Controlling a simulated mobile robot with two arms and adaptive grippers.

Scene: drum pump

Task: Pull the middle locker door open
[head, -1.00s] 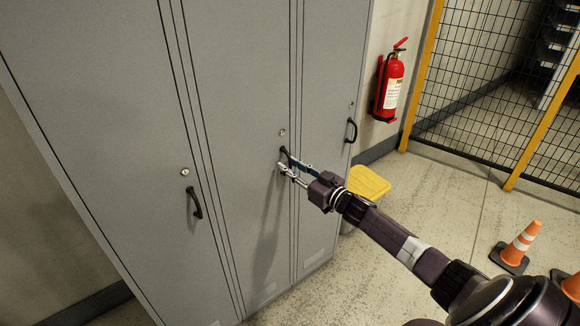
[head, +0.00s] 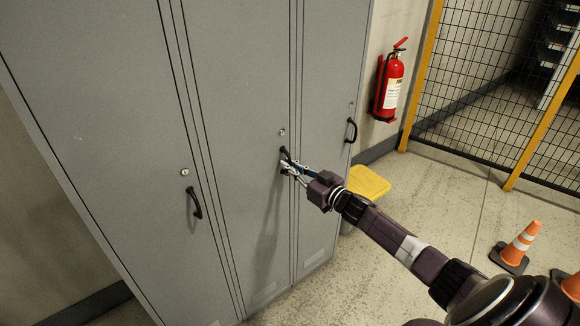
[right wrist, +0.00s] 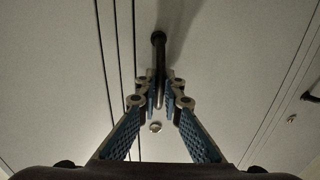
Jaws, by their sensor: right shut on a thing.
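The grey middle locker door (head: 245,90) is closed, flush with its neighbours. Its black handle (head: 285,153) sits below a small round lock (head: 282,132). My right gripper (head: 287,166) is at this handle, its fingers shut on it. In the right wrist view the two blue-padded fingers (right wrist: 160,98) close on either side of the dark handle (right wrist: 158,45), whose one end stands out beyond the fingertips. My left gripper is not in view.
The left locker door (head: 100,110) and right locker door (head: 328,130) are closed, each with a black handle. A red fire extinguisher (head: 389,85) hangs on the wall. A yellow-lidded bin (head: 368,182) stands beside the lockers. Orange cones (head: 522,244) stand on the floor at right.

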